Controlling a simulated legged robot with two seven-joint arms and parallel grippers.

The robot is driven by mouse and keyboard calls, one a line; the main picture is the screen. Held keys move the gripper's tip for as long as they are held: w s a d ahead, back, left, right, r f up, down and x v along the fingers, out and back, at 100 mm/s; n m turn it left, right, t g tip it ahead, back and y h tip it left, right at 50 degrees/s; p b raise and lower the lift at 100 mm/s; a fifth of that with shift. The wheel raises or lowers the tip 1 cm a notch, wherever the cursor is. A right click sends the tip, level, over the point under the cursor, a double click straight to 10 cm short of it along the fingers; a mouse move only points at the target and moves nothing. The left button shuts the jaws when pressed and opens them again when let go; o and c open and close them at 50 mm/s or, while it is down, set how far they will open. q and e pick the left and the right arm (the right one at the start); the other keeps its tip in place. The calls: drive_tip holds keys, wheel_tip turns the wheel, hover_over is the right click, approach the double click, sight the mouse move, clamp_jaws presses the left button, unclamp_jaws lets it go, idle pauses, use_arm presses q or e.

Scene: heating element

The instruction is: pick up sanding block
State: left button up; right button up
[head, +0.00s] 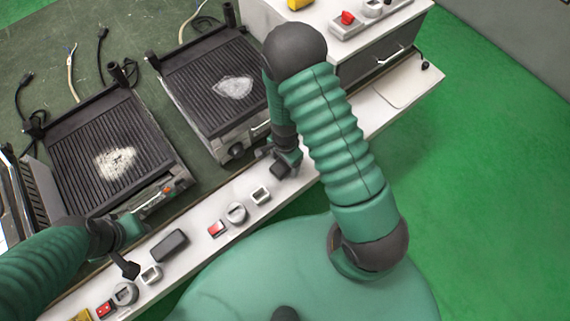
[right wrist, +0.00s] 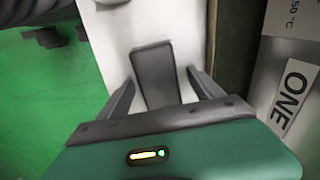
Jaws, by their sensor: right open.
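A dark grey block (right wrist: 155,72), taken as the sanding block, lies on the white ledge in the right wrist view. My right gripper (right wrist: 160,77) is open, with one finger on either side of this block; I cannot tell whether they touch it. In the head view my right gripper (head: 284,161) is low over the ledge beside the right grill, and largely covers that block. A second dark block (head: 170,245) lies in the open further left on the ledge. My left gripper (head: 128,252) is near it, its jaw opening unclear.
Two ridged grills, left (head: 115,150) and right (head: 215,85), stand behind the ledge (head: 195,252), each with a whitish patch. Red switches (head: 216,229), knobs (head: 237,213) and grey square parts (head: 261,196) line the ledge. A white drawer cabinet (head: 375,75) stands at right. Green floor is clear.

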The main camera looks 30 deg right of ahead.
drive_tip(key=shift+s+r, duration=0.1)
drive_tip(key=c, duration=1.5)
drive_tip(key=shift+r, duration=0.25)
wheel_tip(320, 180, up, 3)
drive_tip(key=shift+r+p, duration=0.2)
drive_tip(key=shift+p, duration=0.5)
drive_tip(key=s+a+p, duration=0.1)
drive_tip(key=s+p, duration=0.1)
drive_tip(key=s, duration=0.3)
drive_tip(key=s+p, duration=0.2)
drive_tip(key=s, duration=0.3)
drive_tip(key=s+a+r+p, duration=0.1)
drive_tip(key=s+p, duration=0.2)
drive_tip(key=s, duration=0.2)
drive_tip(key=shift+s+a, duration=0.3)
drive_tip(key=shift+s, duration=0.1)
